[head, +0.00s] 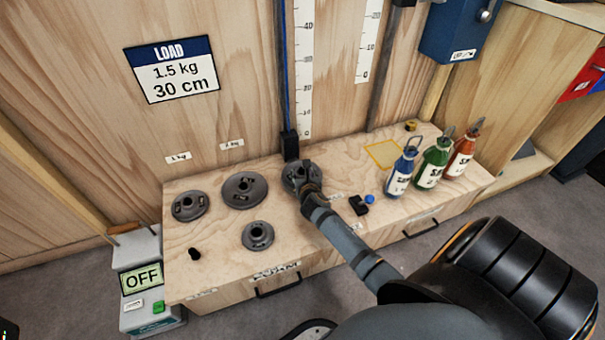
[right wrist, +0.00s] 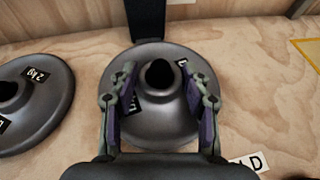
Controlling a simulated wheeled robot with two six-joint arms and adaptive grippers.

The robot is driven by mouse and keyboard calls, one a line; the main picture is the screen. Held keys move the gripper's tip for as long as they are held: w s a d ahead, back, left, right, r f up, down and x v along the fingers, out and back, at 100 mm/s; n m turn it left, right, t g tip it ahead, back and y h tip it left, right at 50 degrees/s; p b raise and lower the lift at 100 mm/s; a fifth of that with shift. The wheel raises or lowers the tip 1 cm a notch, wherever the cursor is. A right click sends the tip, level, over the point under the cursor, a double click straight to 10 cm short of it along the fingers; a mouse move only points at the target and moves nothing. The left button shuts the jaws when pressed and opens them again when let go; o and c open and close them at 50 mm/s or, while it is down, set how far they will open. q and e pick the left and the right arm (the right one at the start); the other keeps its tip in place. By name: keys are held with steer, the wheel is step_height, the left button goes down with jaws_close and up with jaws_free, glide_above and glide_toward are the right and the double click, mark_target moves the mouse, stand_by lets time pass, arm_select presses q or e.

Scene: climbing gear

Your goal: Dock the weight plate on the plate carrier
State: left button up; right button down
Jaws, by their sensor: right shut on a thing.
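A dark grey weight plate (head: 297,175) is at the foot of the upright ruler, under my right gripper (head: 311,190). In the right wrist view the fingers of my right gripper (right wrist: 158,98) are shut on the raised hub of this weight plate (right wrist: 155,128), one on each side. Its label is partly covered by a finger. A black block on the rail, seemingly the plate carrier (head: 290,146), is just behind the plate; its black shape (right wrist: 148,18) shows beyond the plate's far rim. I cannot tell whether they touch. My left gripper is not in view.
Several more items stand on the wooden bench: a large plate (head: 244,190), two smaller plates (head: 188,206) (head: 257,236), and blue (head: 399,178), green (head: 432,168) and red (head: 461,158) bottle-like weights at right. A yellow outlined square (head: 382,153) is bare. An OFF display (head: 141,278) stands at left.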

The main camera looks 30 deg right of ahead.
steer(key=shift+w+f+b, duration=0.15)
steer(key=shift+f+b, duration=0.05)
steer(key=shift+b, duration=0.1)
steer(key=c, duration=0.9)
jaws_free()
steer(key=shift+f, duration=0.1)
